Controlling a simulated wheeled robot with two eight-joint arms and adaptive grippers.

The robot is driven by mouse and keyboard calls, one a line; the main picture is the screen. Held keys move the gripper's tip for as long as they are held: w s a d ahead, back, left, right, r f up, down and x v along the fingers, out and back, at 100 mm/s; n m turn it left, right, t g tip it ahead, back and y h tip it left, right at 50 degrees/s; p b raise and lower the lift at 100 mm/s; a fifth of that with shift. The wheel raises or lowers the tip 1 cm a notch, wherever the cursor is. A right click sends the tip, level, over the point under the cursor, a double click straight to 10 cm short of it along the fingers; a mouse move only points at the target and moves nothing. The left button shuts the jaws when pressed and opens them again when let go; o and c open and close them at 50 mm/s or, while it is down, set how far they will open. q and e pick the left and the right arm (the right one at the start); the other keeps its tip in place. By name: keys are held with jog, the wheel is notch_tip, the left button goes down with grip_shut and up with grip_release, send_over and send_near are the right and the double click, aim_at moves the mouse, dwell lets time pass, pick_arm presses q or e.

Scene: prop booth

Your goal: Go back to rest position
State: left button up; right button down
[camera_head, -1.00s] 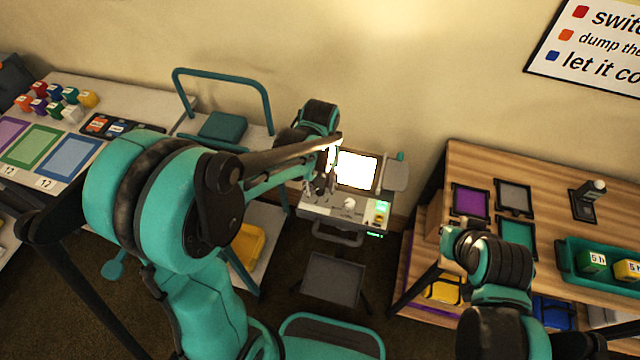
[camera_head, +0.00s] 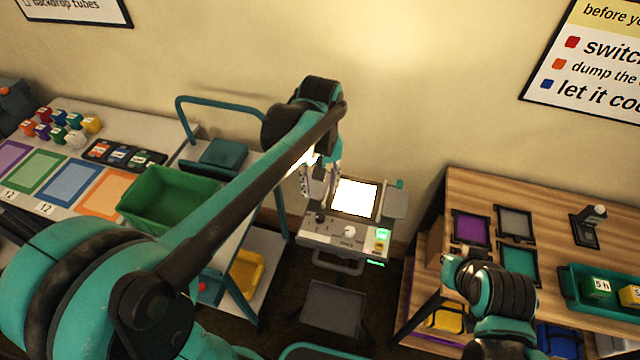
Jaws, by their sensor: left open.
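My left arm comes in from the lower left and reaches across the middle of the view. My left gripper (camera_head: 318,184) is open and points down, just left of the bright white panel (camera_head: 355,197) on the grey control stand. No object shows between its fingers. My right arm shows at the lower right, in front of the wooden shelf. Its wrist and gripper end (camera_head: 452,272) are seen small and partly turned away, so its jaws cannot be made out.
A green bin (camera_head: 168,201) stands on the left cart, beside the table with coloured mats (camera_head: 70,183). The grey control stand (camera_head: 345,236) is in the middle. The wooden shelf (camera_head: 470,189) at right bears frames and a teal tray (camera_head: 590,306). Dark floor lies between.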

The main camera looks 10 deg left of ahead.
dwell(0.4)
pick_arm(q)
jog(key=s+a+f+m+t+b, duration=0.5)
jog(key=s+f+t+b, duration=0.1)
jog(key=s, duration=0.5)
jog(key=shift+s+f+t, duration=0.15)
jog(key=shift+f+t, duration=0.35)
jog(key=shift+f, duration=0.6)
jog(key=shift+a, duration=0.1)
